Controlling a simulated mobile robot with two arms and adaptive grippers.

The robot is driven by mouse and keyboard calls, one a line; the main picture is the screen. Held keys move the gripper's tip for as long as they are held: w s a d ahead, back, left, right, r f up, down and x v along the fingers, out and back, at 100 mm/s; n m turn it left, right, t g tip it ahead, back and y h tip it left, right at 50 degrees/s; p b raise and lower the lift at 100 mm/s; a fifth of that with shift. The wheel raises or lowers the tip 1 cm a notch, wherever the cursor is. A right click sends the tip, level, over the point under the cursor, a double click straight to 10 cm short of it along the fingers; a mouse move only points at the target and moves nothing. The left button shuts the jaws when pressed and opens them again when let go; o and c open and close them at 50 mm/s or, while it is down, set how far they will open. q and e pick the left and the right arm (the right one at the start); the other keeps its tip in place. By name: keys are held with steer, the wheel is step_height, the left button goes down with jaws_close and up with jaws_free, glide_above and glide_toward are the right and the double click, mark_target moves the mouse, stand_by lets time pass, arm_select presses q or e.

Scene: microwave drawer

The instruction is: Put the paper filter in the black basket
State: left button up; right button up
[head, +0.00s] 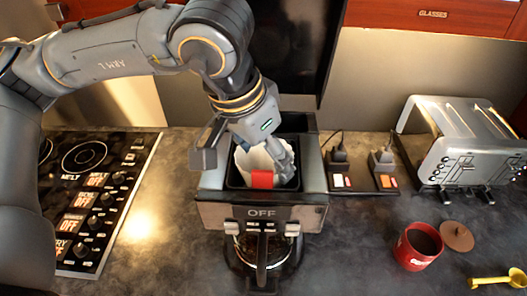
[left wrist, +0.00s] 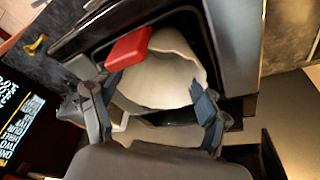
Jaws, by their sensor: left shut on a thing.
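The white paper filter (head: 252,160) has a red tab on its front edge and sits inside the opening of the black basket (head: 235,181) at the top of the coffee maker. My left gripper (head: 262,150) reaches down over the basket and is shut on the filter. In the left wrist view, the filter (left wrist: 160,80) lies between the two fingers (left wrist: 150,108), with dark basket walls around it. Whether the filter rests on the basket floor is hidden. My right gripper is not in view.
The coffee maker's front panel (head: 262,213) reads OFF, with a glass pot (head: 262,252) below. A cooktop (head: 95,190) is at left. Outlets with plugs (head: 362,168), a toaster (head: 462,150), a red canister (head: 417,247), its lid (head: 457,236) and a yellow scoop (head: 500,279) are at right.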

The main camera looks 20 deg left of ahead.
mark_target(249, 181)
arm_select(q)
steer(key=shift+f, duration=0.15)
steer(key=o, duration=0.6)
steer(key=shift+o, duration=0.4)
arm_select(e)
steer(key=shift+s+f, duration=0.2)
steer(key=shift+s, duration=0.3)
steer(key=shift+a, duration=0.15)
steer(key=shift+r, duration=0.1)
arm_select(q)
steer(key=shift+r, duration=0.35)
steer(key=b+v, duration=0.3)
steer(key=v, duration=0.8)
steer(key=shift+s+r, duration=0.2)
steer(key=shift+r, duration=0.15)
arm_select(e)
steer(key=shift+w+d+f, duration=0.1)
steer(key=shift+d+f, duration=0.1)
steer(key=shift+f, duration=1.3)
